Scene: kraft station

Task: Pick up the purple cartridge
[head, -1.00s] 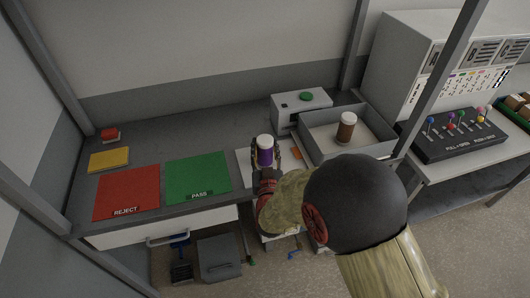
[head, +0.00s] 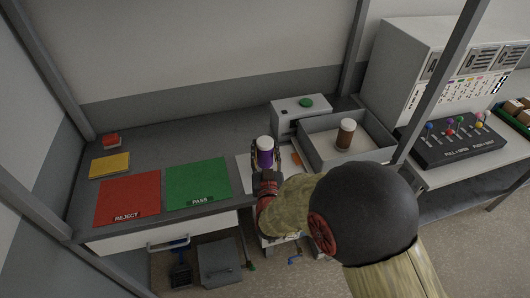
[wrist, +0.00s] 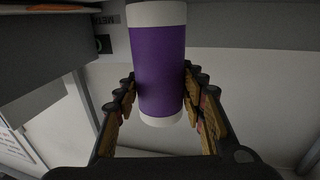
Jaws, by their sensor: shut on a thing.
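The purple cartridge (head: 265,153) has white ends and stands upright between the fingers of my gripper (head: 266,165), over the white area between the green mat and the grey tray. In the wrist view the purple cartridge (wrist: 158,70) fills the upper middle. The two ridged fingers of my gripper (wrist: 160,105) are closed on its sides, and its white lower end shows between them. I cannot tell from the head view how far it is above the surface.
A green PASS mat (head: 198,182) and a red REJECT mat (head: 127,198) lie to the left. A grey tray (head: 375,150) holding a brown, white-capped cartridge (head: 346,134) stands to the right. Behind is a grey box with a green button (head: 306,103).

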